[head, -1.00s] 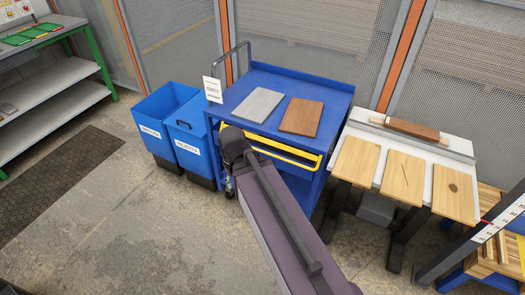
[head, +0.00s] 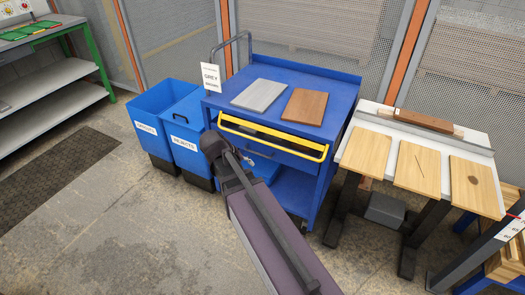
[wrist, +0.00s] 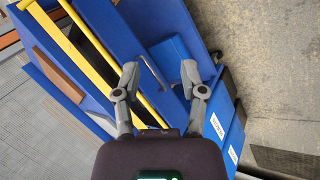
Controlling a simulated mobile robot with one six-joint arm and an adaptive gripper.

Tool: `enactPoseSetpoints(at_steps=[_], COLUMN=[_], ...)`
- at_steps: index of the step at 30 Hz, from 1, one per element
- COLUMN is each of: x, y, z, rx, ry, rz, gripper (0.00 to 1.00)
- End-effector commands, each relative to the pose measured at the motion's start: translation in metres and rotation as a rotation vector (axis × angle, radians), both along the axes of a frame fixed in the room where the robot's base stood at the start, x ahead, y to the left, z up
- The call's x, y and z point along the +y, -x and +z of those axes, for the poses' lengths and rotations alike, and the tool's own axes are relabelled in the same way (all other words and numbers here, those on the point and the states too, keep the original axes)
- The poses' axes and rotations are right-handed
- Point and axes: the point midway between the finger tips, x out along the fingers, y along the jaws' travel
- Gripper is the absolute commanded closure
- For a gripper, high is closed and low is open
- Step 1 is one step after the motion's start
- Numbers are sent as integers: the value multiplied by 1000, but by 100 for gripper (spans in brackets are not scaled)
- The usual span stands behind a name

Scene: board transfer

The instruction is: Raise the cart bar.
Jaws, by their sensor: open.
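The blue cart (head: 345,85) stands in the middle of the head view. Its yellow bar (head: 275,137) runs across the front, just below the top edge, above a drawer with a dark handle. My gripper's end of the arm (head: 213,145) is in front of the cart's left front, and the fingers are hidden there. In the wrist view my gripper (wrist: 160,70) is open with empty, spread fingers. There the yellow bar (wrist: 95,68) slants past the left finger, outside the gap. A thin grey handle (wrist: 153,72) shows between the fingertips; I cannot tell its distance.
A grey board (head: 259,95) and a brown board (head: 304,106) lie on the cart top. Blue bins (head: 152,128) stand left of the cart. A white table (head: 350,152) with several boards stands at right. The floor (head: 120,240) at front left is clear.

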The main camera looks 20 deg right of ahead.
Motion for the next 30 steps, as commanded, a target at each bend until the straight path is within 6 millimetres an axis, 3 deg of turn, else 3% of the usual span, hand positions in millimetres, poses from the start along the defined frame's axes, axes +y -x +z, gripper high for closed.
enactPoseSetpoints(at_steps=[1, 9, 21, 30], x=[-3, -20, -32, -29], y=[-9, -40, -88, -123], z=[-17, -43, -72, -88], rx=[-5, -34, -81, -119], ry=[37, 246, 556, 789], rz=[5, 30, 73, 107], gripper=[46, 46, 46, 46])
